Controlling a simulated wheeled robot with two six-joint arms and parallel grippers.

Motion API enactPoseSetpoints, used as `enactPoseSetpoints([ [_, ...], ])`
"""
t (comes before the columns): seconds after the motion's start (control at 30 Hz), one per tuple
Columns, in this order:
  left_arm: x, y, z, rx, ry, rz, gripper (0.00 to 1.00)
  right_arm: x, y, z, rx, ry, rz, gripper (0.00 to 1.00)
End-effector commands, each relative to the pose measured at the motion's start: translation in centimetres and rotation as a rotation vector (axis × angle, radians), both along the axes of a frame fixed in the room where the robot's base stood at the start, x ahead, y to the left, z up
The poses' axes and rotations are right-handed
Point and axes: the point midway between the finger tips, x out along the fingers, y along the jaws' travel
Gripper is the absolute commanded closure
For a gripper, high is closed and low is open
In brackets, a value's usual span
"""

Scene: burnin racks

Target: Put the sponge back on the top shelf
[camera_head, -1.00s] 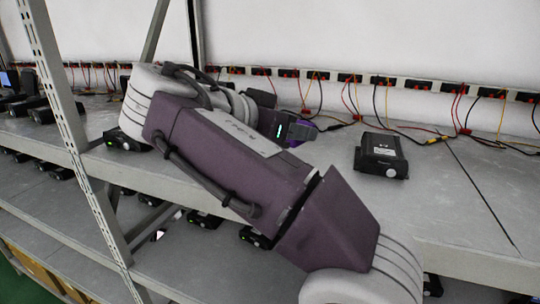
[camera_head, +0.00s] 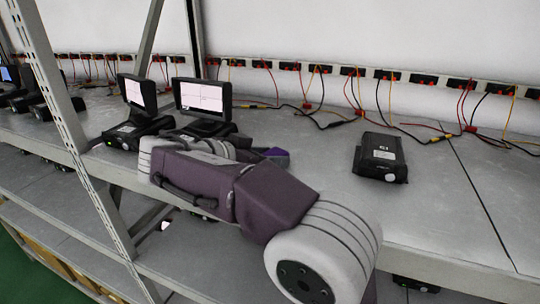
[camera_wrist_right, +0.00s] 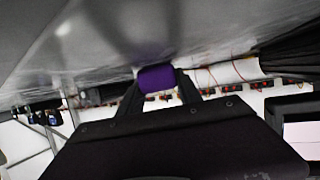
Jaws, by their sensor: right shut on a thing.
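The purple sponge (camera_wrist_right: 156,78) sits between the two dark fingers of my right gripper (camera_wrist_right: 158,92) in the right wrist view, and the gripper is shut on it. In the head view a small purple part of the sponge (camera_head: 276,152) shows beyond my right forearm, low over or on the top shelf (camera_head: 330,205). My forearm hides most of the right gripper there. I cannot tell whether the sponge touches the shelf. My left gripper is not in view.
A black device (camera_head: 380,157) lies right of my arm. Two devices with lit screens (camera_head: 203,98) (camera_head: 138,92) stand behind and left of it. Red and black sockets with loose wires (camera_head: 350,72) line the back wall. A metal upright (camera_head: 55,90) stands at the left.

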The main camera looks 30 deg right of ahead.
Motion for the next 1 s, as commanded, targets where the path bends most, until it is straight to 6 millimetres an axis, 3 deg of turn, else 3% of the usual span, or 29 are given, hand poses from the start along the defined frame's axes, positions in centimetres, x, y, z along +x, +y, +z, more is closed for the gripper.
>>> enactPoseSetpoints([
  [0.2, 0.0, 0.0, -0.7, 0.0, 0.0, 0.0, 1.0, 0.0, 0.0, -0.5, 0.0, 0.001, 0.0, 0.97],
  [0.23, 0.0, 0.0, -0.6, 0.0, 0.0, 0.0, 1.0, 0.0, 0.0, -0.4, 0.0, 0.001, 0.0, 0.53],
  [0.3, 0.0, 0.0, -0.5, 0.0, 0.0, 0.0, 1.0, 0.0, 0.0, -0.3, 0.0, 0.001, 0.0, 0.37],
  [0.7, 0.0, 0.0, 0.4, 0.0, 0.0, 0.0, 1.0, 0.0, 0.0, 0.4, 0.0, 0.001, 0.0, 0.37],
  [0.83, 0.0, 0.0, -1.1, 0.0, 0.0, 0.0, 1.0, -0.5, 2.0, 0.5, 0.001, -0.004, 0.005, 0.37],
  [1.0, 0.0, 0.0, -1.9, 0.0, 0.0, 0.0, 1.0, -1.7, 5.8, 2.2, 0.002, -0.002, 0.006, 0.37],
])
